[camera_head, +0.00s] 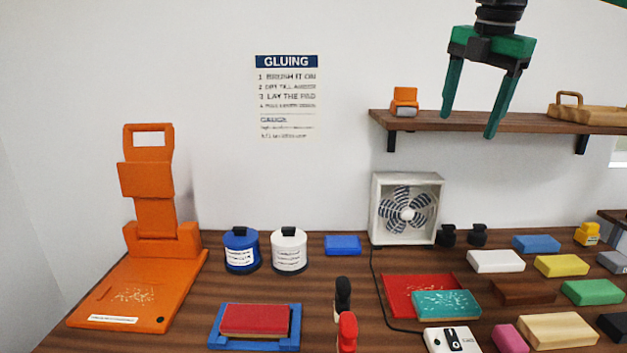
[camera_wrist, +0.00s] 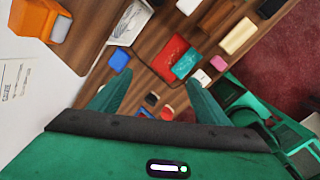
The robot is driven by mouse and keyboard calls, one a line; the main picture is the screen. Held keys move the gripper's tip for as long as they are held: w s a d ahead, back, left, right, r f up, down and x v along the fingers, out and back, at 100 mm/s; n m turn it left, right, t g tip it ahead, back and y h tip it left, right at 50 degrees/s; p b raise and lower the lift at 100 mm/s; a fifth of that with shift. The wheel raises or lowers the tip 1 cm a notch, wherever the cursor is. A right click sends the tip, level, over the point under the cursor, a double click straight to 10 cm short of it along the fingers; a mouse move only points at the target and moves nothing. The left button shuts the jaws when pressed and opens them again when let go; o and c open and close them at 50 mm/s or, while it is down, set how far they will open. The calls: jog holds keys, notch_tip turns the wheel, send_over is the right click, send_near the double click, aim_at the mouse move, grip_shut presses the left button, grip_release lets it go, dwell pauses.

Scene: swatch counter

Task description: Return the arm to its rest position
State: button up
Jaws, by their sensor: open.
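My gripper (camera_head: 467,103) is green with a dark wrist and hangs high in the upper right of the head view, in front of the wall and shelf. Its two fingers are spread apart with nothing between them. In the wrist view the open fingers (camera_wrist: 152,100) frame the counter from above, and nothing touches them. The wooden counter (camera_head: 312,290) lies well below the gripper.
On the counter stand an orange press (camera_head: 150,250), two jars (camera_head: 241,250), a fan (camera_head: 407,208), a blue tray (camera_head: 256,346) and several coloured blocks. Air around the gripper looks clear.

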jog(key=s+d+f+m+g, duration=0.1)
jog(key=s+d+f+m, duration=0.2)
jog(key=s+f+m, duration=0.7)
jog(key=s+d+f+m+g, duration=0.1)
jog(key=s+d+f+m, duration=0.3)
jog(key=s+f+m, duration=0.6)
jog(key=s+d+f+m+g, duration=0.1)
jog(key=s+d+f+m, duration=0.3)
jog(key=s+f+m, duration=0.6)
notch_tip(320, 180, down, 4)
jog(key=shift+s+f+m, duration=0.25)
jog(key=shift+s+m, duration=0.05)
jog(key=shift+s, duration=0.75)
jog(key=shift+d, duration=0.1)
jog(key=shift+w+f, duration=0.2)
jog(key=shift+w, duration=0.45)
